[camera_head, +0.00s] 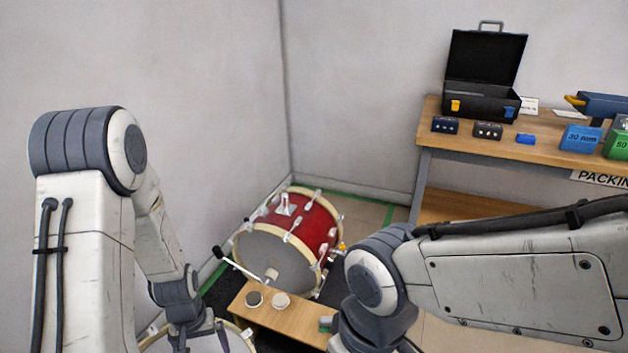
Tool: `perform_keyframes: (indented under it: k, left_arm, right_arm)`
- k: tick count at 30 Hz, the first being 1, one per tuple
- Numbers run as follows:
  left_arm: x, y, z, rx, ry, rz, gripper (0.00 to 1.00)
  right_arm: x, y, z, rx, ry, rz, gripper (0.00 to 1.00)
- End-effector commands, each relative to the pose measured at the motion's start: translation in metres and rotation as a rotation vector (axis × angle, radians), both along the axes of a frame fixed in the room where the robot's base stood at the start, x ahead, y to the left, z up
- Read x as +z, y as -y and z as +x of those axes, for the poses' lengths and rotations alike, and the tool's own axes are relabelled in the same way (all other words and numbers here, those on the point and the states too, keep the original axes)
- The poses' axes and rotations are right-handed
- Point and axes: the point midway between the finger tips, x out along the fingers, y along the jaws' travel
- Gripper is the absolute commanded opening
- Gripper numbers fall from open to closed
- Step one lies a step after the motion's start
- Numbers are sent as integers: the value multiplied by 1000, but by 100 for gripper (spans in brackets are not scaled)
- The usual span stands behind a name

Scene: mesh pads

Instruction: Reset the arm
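My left arm comes in from the left and bends down toward the bottom edge. The top of my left gripper (196,338) seems to show there, over a pale drum with a light rim (238,335); its fingertips are not clearly seen. My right arm reaches in from the right and bends down at its dark joint near the wooden board's right end. The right gripper is below the frame.
A red bass drum (312,222) lies tilted near the corner, with a mallet (240,267) before it. A small wooden board (290,322) holds two round pads (281,300). At right, a packing table (436,112) carries an open black case (482,98) and several small boxes.

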Motion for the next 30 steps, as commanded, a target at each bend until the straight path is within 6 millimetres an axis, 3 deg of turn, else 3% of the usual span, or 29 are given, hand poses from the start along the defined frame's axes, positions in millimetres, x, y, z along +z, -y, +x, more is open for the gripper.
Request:
perform_keyframes:
  k: [1, 30]
  left_arm:
    - [14, 2, 2, -9, 0, 0, 99]
    - [145, 24, 27, -159, 1, -7, 99]
  right_arm:
    - [14, 0, 0, 0, 0, 0, 100]
    - [144, 3, 0, 0, 0, 0, 100]
